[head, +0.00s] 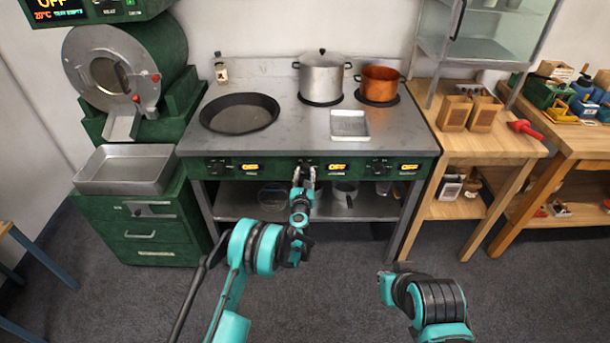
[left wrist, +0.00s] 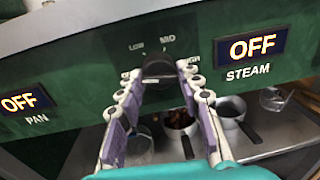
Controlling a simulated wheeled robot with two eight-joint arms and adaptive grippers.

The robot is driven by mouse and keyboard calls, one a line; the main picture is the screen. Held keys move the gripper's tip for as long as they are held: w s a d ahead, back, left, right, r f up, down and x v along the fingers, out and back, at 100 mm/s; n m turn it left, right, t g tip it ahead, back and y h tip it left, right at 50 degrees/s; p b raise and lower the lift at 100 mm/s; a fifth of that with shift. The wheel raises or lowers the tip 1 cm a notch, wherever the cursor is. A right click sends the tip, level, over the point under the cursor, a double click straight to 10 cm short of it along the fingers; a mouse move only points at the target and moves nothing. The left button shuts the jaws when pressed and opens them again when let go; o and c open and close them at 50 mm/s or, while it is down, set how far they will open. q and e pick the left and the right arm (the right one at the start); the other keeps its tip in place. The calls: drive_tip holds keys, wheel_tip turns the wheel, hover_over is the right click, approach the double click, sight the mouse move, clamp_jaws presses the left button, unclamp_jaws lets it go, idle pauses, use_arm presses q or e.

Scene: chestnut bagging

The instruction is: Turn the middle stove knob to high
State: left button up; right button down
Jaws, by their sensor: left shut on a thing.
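The green stove front (head: 275,167) carries a row of dark knobs and OFF displays. My left gripper (head: 304,173) reaches up to the middle knob, which it mostly hides in the head view. In the left wrist view the dark middle knob (left wrist: 158,66) sits between the fingertips of my left gripper (left wrist: 158,80), which is shut on it. LOW and MID marks show above the knob; the mark at its right is partly hidden. The STEAM display (left wrist: 251,48) reads OFF. My right gripper (head: 397,269) hangs low, away from the stove; its fingers are not clear.
A black pan (head: 239,114), a steel lidded pot (head: 321,78), a copper pot (head: 379,84) and a small tray (head: 349,125) stand on the stove. Pots and glassware sit on the shelf below the knobs. The grey floor in front is clear.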

use_arm(q)
drive_tip(key=m, duration=0.4)
drive_tip(key=shift+a+r, duration=0.1)
drive_tip(key=m, duration=0.4)
drive_tip(key=shift+r+m+g+y, duration=0.1)
drive_tip(key=shift+m+g+y, duration=0.2)
drive_tip(key=shift+m, duration=0.1)
drive_tip(key=m, duration=0.4)
drive_tip(key=m+y, duration=0.1)
drive_tip(key=m, duration=0.3)
drive_tip(key=shift+r, duration=0.1)
drive_tip(key=m, duration=0.3)
drive_tip(key=shift+m, duration=0.4)
drive_tip(key=m, duration=0.4)
drive_tip(key=shift+y, duration=0.3)
drive_tip(key=m, duration=0.3)
drive_tip(key=shift+d+m, duration=0.25)
drive_tip(key=shift+m, duration=0.15)
drive_tip(key=shift+m+t, duration=0.4)
drive_tip(key=shift+m, duration=1.4)
drive_tip(key=shift+d, duration=0.1)
